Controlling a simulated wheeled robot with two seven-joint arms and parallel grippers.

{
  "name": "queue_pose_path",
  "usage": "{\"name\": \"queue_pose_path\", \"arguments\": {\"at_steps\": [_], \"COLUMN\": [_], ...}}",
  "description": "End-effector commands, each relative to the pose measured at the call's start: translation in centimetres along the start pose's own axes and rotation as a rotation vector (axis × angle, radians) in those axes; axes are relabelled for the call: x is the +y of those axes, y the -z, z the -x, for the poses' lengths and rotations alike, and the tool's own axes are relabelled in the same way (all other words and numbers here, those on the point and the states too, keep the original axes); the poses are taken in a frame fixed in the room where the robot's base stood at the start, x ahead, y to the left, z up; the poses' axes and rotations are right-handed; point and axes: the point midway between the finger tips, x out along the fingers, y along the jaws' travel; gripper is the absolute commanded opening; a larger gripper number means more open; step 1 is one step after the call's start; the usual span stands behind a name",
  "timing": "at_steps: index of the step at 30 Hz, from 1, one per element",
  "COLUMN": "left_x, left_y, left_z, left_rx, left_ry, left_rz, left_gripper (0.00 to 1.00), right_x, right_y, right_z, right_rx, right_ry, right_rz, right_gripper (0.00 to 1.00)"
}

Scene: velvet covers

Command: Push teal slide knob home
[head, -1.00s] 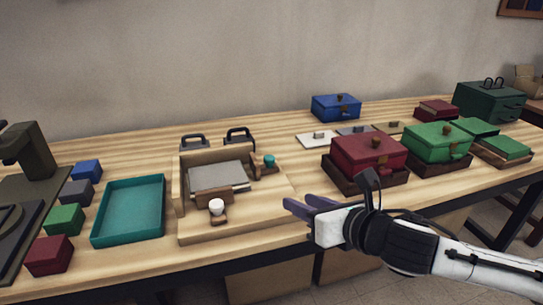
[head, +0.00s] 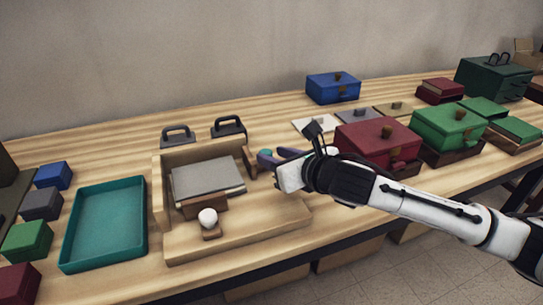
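The teal knob (head: 265,154) shows as a small patch at the right side of a wooden fixture (head: 240,236). My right gripper (head: 268,157) reaches in from the right, its purple fingers spread apart at the knob. The fingers hide part of the knob and its slide, and I cannot tell whether they touch it. A white knob (head: 208,217) stands on a front slide of the fixture. A grey pad (head: 207,178) lies inside the fixture. My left gripper is out of view.
A teal tray (head: 105,222) and several coloured blocks (head: 41,204) lie to the left. Two dark-handled pieces (head: 228,127) stand behind the fixture. A red box (head: 376,142) and a green box (head: 447,127) stand to the right, close behind my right arm.

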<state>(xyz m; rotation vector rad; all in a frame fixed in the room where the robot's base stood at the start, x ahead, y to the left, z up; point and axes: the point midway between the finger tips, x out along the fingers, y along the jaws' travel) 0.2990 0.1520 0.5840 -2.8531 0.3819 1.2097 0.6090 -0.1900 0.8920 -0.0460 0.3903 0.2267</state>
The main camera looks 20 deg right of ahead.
Motion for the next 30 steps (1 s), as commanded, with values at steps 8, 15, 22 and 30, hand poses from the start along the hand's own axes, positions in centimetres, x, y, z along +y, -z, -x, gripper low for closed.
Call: {"name": "queue_pose_path", "arguments": {"at_steps": [8, 15, 22, 30], "left_x": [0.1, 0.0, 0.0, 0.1], "left_y": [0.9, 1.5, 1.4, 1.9], "left_z": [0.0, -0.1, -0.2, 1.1], "left_rx": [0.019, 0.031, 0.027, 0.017], "left_ry": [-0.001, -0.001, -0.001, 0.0], "left_rz": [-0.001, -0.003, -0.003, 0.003], "left_gripper": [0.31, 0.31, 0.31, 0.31], "right_x": [0.0, 0.0, 0.0, 2.8], "right_y": [0.0, 0.0, 0.0, -0.5], "right_z": [-1.8, -1.8, -1.8, -2.1], "right_rx": [0.0, 0.001, 0.001, 0.005], "right_ry": [-0.001, -0.001, 0.0, -0.004], "right_rz": [0.0, 0.0, -0.001, -0.003], "right_gripper": [0.34, 0.29, 0.0, 0.0]}}
